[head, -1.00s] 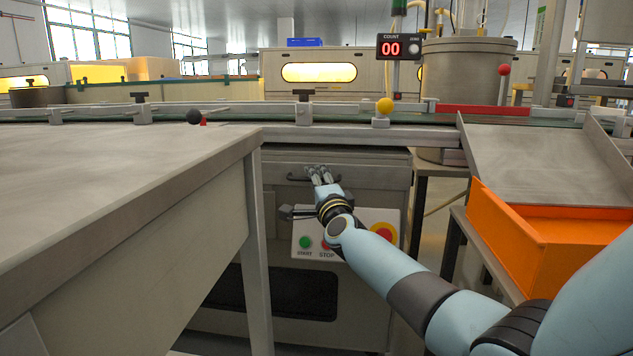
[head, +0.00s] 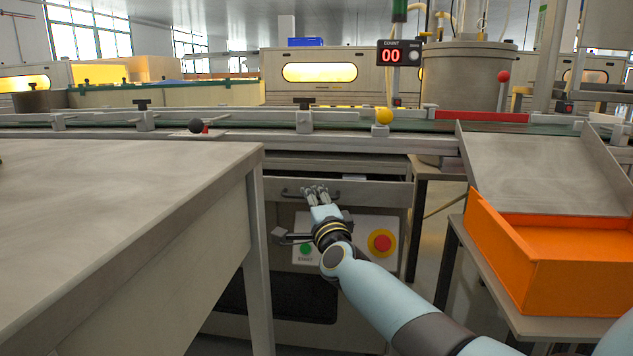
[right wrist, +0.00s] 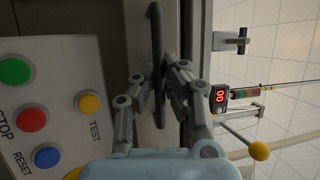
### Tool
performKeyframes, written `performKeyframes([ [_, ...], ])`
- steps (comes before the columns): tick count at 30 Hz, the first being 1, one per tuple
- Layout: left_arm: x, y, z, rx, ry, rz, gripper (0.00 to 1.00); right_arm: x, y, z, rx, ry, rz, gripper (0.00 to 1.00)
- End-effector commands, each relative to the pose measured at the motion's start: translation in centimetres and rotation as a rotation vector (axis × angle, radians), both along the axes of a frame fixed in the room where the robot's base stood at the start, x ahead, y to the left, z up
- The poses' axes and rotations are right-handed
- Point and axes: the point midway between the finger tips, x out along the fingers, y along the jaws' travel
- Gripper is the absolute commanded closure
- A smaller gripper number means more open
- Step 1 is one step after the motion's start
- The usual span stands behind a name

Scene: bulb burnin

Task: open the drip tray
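The drip tray (head: 378,194) is a grey drawer under the conveyor. It stands partly pulled out, with a dark gap above its front. Its black bar handle (head: 290,194) shows at the front and runs upright in the right wrist view (right wrist: 155,25). My right gripper (head: 314,192) is at the handle. In the right wrist view its fingers (right wrist: 155,75) lie on either side of the bar and appear shut on it; the exact contact is partly hidden. My left gripper is not in view.
A panel with a green START button (head: 305,249) and a red stop button (head: 382,243) is just below the tray. A grey table (head: 130,190) stands close on the left. An orange bin (head: 545,270) is on the right. The conveyor (head: 350,142) runs above.

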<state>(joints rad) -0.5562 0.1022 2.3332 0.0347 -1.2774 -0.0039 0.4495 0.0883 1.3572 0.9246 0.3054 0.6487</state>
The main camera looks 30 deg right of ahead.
Motion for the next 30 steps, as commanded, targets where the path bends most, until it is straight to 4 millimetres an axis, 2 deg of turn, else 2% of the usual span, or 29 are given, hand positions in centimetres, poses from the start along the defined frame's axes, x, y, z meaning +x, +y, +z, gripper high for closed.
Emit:
performKeyframes([
  [4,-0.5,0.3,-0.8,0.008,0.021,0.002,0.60,-1.6,1.1,-0.1,-0.003,0.005,0.000,1.00],
  [13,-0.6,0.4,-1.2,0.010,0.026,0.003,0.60,-1.7,1.2,-0.4,-0.004,0.006,0.000,1.00],
  [21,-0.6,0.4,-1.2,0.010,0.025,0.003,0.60,-1.7,1.2,-0.2,-0.002,0.004,-0.001,0.67],
  [30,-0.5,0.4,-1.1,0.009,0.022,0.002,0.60,-2.0,1.3,-0.2,-0.002,0.001,0.000,0.67],
])
